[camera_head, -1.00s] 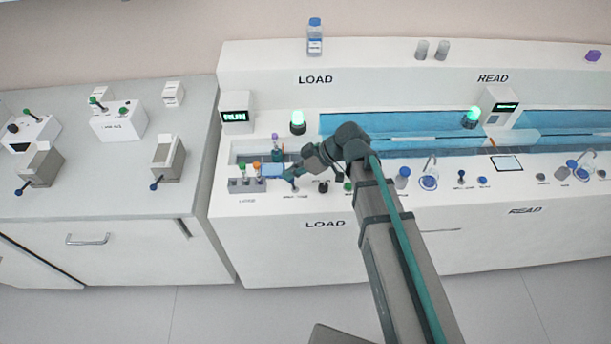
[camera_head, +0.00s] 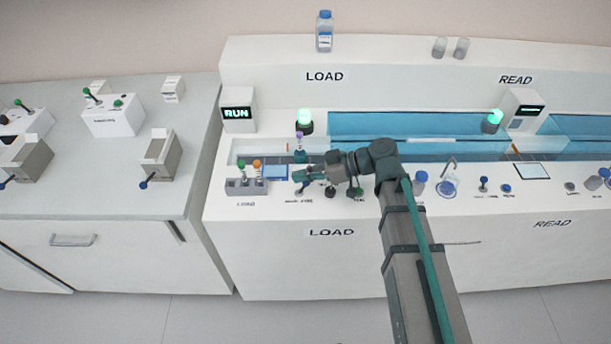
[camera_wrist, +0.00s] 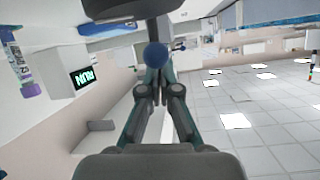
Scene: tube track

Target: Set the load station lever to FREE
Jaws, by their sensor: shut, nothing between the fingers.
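The load station's front panel (camera_head: 262,222) is white, with a lever (camera_head: 301,192) above a small label that is too blurred to read surely. My gripper (camera_head: 297,175) is right above this lever, pointing left, and hides part of it. In the wrist view my gripper's fingers (camera_wrist: 155,76) are shut with nothing between them. A blue ball knob (camera_wrist: 157,55) shows just by the fingertips; I cannot tell whether they touch it. Which way the lever leans is not clear.
A grey rack (camera_head: 240,187) with coloured-cap tubes stands left of my gripper, and a purple-capped tube (camera_head: 299,142) behind it. A RUN display (camera_head: 237,114) and a green lamp (camera_head: 306,121) stand further back. Other knobs line the panel to the right.

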